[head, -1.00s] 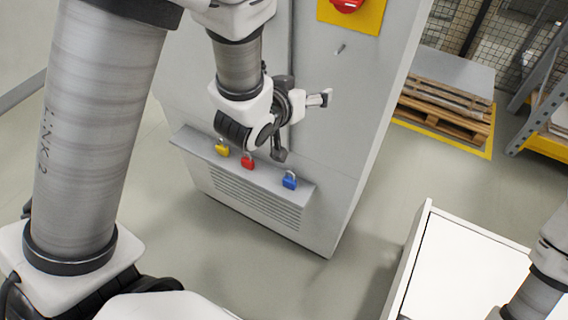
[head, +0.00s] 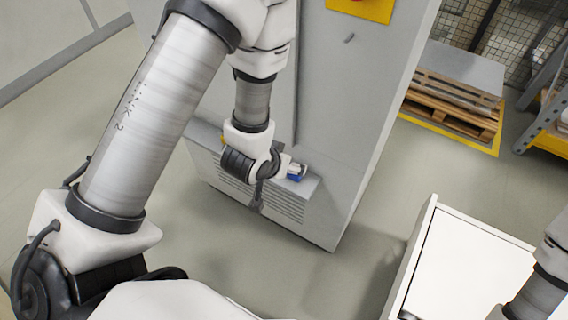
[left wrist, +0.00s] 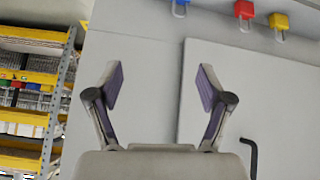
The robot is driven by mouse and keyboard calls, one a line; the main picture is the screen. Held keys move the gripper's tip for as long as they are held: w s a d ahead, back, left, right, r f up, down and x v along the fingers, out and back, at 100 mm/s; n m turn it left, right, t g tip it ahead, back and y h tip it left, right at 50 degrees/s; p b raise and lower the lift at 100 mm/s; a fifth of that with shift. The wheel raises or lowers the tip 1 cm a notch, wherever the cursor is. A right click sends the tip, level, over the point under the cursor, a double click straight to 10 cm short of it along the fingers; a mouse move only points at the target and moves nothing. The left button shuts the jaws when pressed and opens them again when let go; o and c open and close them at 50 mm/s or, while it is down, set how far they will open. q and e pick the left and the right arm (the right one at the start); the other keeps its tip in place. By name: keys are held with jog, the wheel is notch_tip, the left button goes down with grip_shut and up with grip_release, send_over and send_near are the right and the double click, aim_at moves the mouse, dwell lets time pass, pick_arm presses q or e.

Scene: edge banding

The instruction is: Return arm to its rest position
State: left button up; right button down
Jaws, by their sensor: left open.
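The cabinet face fills much of the background there. A blue padlock (head: 297,177) on the ledge is partly covered by the gripper in the head view. Blue (left wrist: 180,9), red (left wrist: 244,9) and yellow (left wrist: 279,21) padlocks show at the top of the left wrist view. My right gripper is out of frame.
A white-topped unit (head: 465,265) stands at the lower right beside my right arm. A wooden pallet (head: 452,105) lies at the back right near a shelf rack (head: 545,85). Bare floor lies in front of the cabinet. A bent dark handle (left wrist: 250,155) shows in the wrist view.

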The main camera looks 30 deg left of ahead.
pick_arm(q)
jog(key=shift+s+f, duration=0.1)
jog(key=shift+f, duration=0.05)
dwell(0.3)
jog(key=s+a+f+g+b, duration=0.1)
jog(key=s+f+g, duration=0.6)
jog(key=s+f, duration=1)
jog(key=s+a, duration=0.1)
jog(key=s, duration=0.2)
jog(key=shift+f+m+g, duration=0.2)
jog(key=shift+m+g, duration=0.1)
jog(key=shift+m, duration=0.1)
